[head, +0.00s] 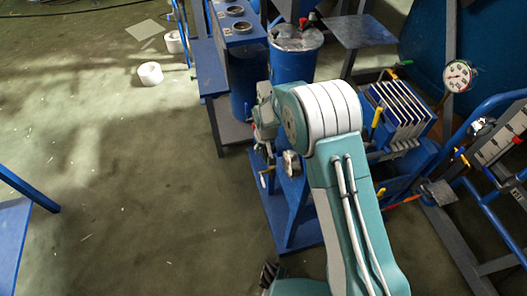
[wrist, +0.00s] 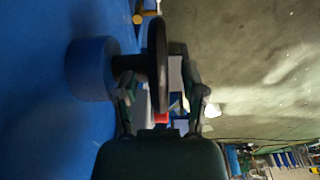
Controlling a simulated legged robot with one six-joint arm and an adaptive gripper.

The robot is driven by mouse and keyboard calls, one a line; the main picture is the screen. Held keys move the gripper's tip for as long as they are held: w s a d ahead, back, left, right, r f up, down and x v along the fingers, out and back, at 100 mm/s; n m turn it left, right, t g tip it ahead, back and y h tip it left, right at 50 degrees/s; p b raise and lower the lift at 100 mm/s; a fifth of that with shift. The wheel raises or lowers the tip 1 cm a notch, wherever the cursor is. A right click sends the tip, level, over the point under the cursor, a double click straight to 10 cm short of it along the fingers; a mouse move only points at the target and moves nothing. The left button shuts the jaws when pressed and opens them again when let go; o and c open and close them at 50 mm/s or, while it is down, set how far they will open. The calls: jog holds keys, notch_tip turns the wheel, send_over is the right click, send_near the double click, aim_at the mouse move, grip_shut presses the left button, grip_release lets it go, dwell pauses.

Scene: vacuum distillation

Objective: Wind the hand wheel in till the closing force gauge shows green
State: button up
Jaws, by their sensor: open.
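In the wrist view a dark hand wheel (wrist: 157,62) shows nearly edge-on. Its short shaft runs left to a round blue housing (wrist: 90,68). My gripper (wrist: 160,88) is open, with one finger on each side of the wheel's rim. The lower rim lies between the fingers, and I cannot tell whether either finger touches it. In the head view my arm hides the wheel and my gripper's fingers. A small round gauge (head: 291,162) sits beside my arm, and a larger white dial (head: 458,75) stands at right. I cannot tell which is the closing force gauge, nor read a green zone.
A pack of upright plates (head: 400,108) in a blue frame stands right of my arm. A blue drum (head: 294,52) stands behind. White rolls (head: 150,74) lie on the floor, which is open at left. A blue table corner (head: 15,230) juts in at the left edge.

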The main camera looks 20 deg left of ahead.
jog(key=r, duration=0.6)
jog(key=s+r, duration=0.1)
jog(key=r, duration=0.3)
jog(key=shift+s+d, duration=0.1)
jog(key=shift+d, duration=0.2)
